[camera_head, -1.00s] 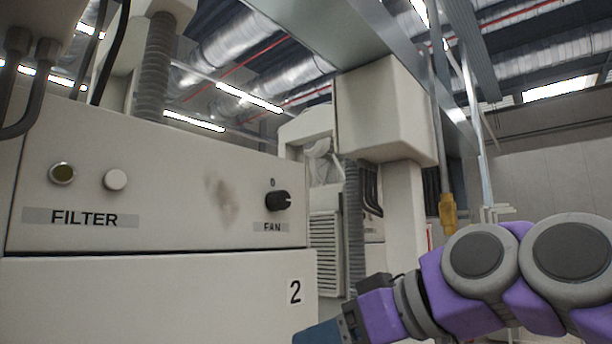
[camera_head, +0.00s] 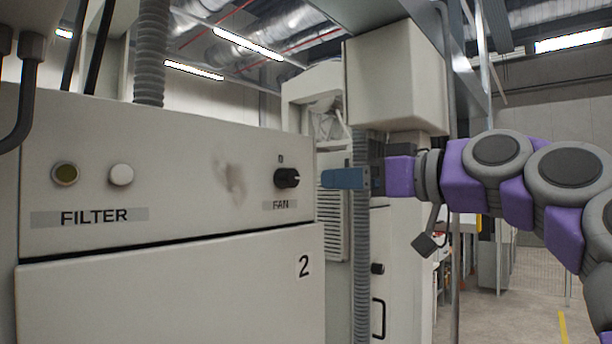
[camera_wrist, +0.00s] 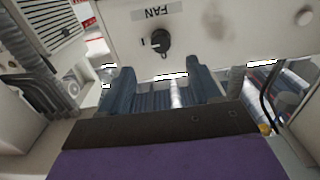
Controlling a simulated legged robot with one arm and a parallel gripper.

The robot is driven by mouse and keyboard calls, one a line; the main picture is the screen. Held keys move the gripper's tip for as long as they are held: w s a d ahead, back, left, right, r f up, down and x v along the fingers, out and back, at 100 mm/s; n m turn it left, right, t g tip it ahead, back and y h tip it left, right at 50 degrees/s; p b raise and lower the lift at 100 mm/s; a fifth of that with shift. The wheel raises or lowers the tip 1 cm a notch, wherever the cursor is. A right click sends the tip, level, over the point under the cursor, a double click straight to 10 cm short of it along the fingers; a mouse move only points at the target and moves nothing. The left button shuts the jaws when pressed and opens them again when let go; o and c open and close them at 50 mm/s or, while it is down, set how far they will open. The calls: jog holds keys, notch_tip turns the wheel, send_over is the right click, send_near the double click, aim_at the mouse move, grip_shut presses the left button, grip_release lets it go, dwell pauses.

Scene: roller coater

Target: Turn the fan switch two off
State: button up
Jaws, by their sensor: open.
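The fan switch (camera_head: 287,178) is a black rotary knob above the FAN label, on the front of the cream panel (camera_head: 190,215) marked 2. In the wrist view the knob (camera_wrist: 159,42) shows upside down with its label, just beyond the fingertips. My gripper (camera_head: 328,179) has blue fingers and is to the right of the knob at about the same height, with a gap between. In the wrist view my gripper (camera_wrist: 160,72) is open, with its two fingers spread on either side below the knob and nothing between them. The knob's exact setting is hard to read.
A round indicator (camera_head: 65,174) and a white button (camera_head: 121,175) sit left on the panel above the FILTER label. A cream column with a box (camera_head: 395,80) and a grey corrugated hose (camera_head: 361,260) stand behind my gripper. Floor at right is open.

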aim_at(295, 181)
jog(key=x, duration=0.5)
jog(key=s+a+p+x, duration=0.1)
jog(key=x, duration=0.1)
jog(key=shift+w+a, duration=0.1)
jog(key=shift+a, duration=0.2)
jog(key=w+p, duration=0.1)
jog(key=w, duration=0.1)
jog(key=shift+w+r, duration=0.1)
jog(key=shift+w, duration=0.15)
jog(key=shift+w+d+p, duration=0.3)
jog(key=a, duration=0.3)
jog(key=shift+w+a, duration=0.15)
jog(key=shift+w, duration=0.15)
jog(key=shift+s+a, duration=0.1)
jog(key=shift+s, duration=0.05)
jog(key=c, duration=0.3)
jog(key=shift+w+d, duration=0.2)
jog(key=shift+d, duration=0.15)
jog(key=c, duration=0.7)
